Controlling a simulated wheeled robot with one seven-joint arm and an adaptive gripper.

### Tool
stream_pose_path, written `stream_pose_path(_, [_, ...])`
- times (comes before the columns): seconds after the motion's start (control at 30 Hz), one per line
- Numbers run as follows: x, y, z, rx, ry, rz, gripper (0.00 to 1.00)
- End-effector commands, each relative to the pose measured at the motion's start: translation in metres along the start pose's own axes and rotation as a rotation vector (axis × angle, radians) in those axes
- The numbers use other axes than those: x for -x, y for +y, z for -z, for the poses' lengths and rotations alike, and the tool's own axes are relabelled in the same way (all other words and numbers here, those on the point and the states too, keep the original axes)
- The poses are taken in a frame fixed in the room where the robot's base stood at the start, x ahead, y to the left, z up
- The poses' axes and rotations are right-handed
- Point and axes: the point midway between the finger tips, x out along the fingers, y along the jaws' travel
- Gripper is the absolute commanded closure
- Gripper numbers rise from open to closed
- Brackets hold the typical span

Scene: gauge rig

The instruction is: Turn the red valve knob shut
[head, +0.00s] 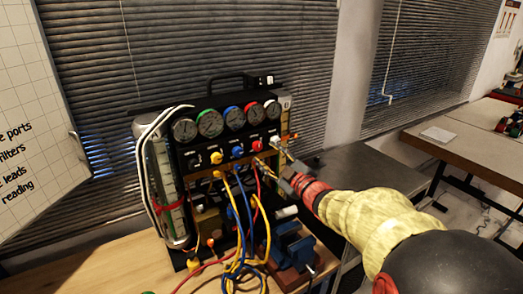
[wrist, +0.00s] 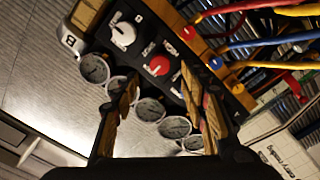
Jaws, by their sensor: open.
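The gauge rig (head: 205,175) stands on a wooden bench in the head view, with a row of round gauges above a row of knobs. The red valve knob (wrist: 160,66) shows in the wrist view on the dark panel, next to a white knob (wrist: 123,35). In the head view the red knob (head: 257,146) is small, just beyond my fingertips. My gripper (head: 273,156) is at the right side of the panel. In the wrist view its fingers (wrist: 166,108) are apart with nothing between them, and the knob appears beyond them. I cannot tell the exact gap.
Yellow, blue and red leads (head: 243,215) hang from the panel front below my gripper. A blue vise (head: 292,245) sits on the bench under my arm. A clear cylinder (head: 168,190) stands at the rig's left. A grey surface (head: 360,170) lies behind my arm.

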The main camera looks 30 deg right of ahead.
Motion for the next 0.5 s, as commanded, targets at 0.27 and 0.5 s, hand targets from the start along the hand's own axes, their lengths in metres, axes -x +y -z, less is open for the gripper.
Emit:
stream_pose_path(0.27, [-0.042,-0.002,-0.001,-0.002,-0.001,0.001,0.56])
stream_pose_path(0.5, [-0.055,0.0,0.0,-0.001,-0.002,-0.001,0.56])
